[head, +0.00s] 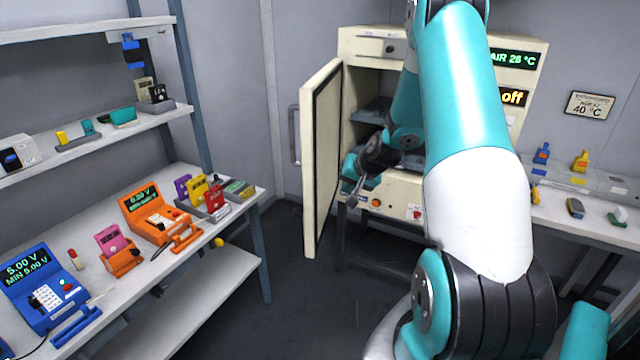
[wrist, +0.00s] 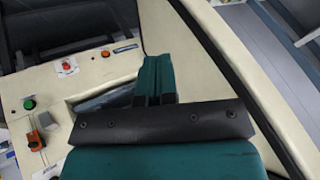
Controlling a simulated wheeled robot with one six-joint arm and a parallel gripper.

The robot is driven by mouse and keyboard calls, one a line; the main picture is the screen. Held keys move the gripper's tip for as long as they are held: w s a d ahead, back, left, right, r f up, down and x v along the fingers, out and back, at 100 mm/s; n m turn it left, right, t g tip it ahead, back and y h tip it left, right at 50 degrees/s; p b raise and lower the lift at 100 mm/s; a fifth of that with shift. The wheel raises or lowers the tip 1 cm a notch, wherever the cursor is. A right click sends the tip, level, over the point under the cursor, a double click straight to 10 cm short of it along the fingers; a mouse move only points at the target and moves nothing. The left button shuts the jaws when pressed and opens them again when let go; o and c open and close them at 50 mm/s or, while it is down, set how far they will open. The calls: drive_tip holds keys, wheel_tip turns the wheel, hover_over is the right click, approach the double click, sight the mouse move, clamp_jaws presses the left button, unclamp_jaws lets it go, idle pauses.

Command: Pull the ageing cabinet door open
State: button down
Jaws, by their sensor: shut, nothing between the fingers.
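The ageing cabinet (head: 362,47) is a cream box at the back, with displays reading "AIR 26 °C" and "off". Its door (head: 321,165) stands wide open, swung out to the left, with its dark-edged inner side facing the opening. The grey bar handle (head: 294,135) is on the door's outer left face. My gripper (head: 353,198) is in front of the opening, on the inner side of the door, away from the handle. In the wrist view my gripper (wrist: 155,68) is shut and empty, with the cream door (wrist: 215,60) close beside it; contact cannot be told.
A bench with an orange meter (head: 155,213) and a blue meter (head: 45,290) stands at the left, below shelves. A side table (head: 560,222) with small bottles is at the right. The dark floor (head: 300,300) before the door is clear.

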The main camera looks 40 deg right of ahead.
drive_tip(key=p, duration=0.4)
approach(314, 203)
wheel_tip(314, 203, down, 4)
drive_tip(key=d, duration=0.2)
drive_tip(key=shift+w+a+f+p, duration=0.1)
drive_tip(key=shift+w+a+p, duration=0.35)
drive_tip(key=shift+w, duration=0.35)
drive_tip(key=shift+w+a+p, duration=0.3)
drive_tip(key=shift+w+p, duration=0.1)
drive_tip(key=shift+w, duration=0.4)
